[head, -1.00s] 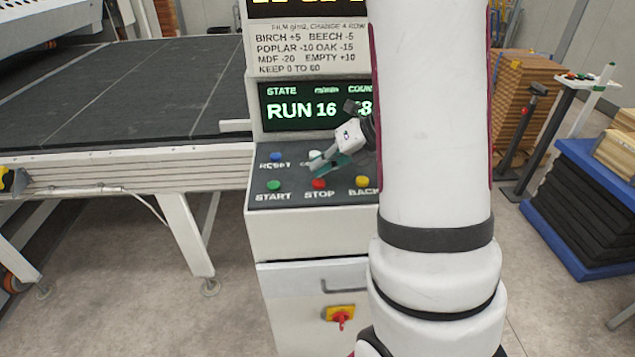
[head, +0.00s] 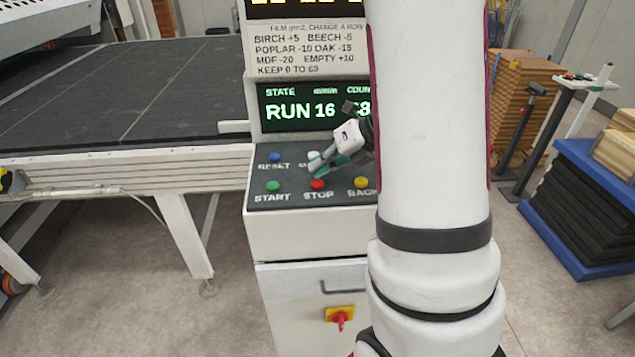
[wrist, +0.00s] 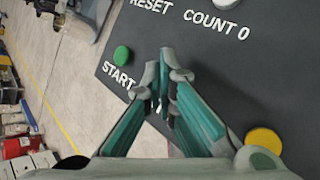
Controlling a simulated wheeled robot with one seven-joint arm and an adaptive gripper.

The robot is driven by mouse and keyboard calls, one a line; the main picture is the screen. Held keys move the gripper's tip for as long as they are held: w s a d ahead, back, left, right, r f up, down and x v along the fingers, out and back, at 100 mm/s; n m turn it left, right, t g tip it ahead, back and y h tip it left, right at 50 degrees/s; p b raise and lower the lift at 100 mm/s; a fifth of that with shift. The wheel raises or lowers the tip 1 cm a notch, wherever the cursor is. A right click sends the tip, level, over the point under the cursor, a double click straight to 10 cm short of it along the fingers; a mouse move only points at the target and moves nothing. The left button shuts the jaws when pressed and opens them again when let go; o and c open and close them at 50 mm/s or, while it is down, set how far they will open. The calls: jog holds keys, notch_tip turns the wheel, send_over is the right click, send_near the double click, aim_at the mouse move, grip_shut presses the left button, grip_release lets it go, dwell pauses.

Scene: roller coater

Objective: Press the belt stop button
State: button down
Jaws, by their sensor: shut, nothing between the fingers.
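The red stop button (head: 318,184) sits in the front row of the dark sloped control panel (head: 345,194), above the word STOP, between a green START button (head: 273,186) and a yellow BACK button (head: 361,182). My gripper (head: 316,168) is shut and empty, its teal fingers just behind and above the red button in the head view. I cannot tell any contact. In the wrist view, my fingertips (wrist: 160,82) are together over the panel, with the green button (wrist: 122,55) to the left and the yellow button (wrist: 263,140) at lower right. The red button is hidden there.
The blue RESET button (head: 275,157) and a white COUNT 0 button (wrist: 225,3) are in the back row. The display (head: 310,107) reads RUN 16. A dark belt (head: 120,90) lies left of the console. A blue rack (head: 585,210) stands at right.

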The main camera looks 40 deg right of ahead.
aim_at(320, 181)
jog(key=shift+f, duration=0.15)
jog(key=shift+f, duration=0.3)
jog(key=shift+f+b, duration=0.45)
jog(key=shift+b, duration=0.15)
dwell(0.6)
jog(key=shift+r, duration=0.1)
jog(key=shift+r+p, duration=0.7)
jog(key=shift+r, duration=0.1)
jog(key=shift+r, duration=0.1)
jog(key=shift+s+r+p, duration=0.1)
jog(key=shift+r+p, duration=1.75)
jog(key=shift+r, duration=0.6)
jog(key=shift+f, duration=0.1)
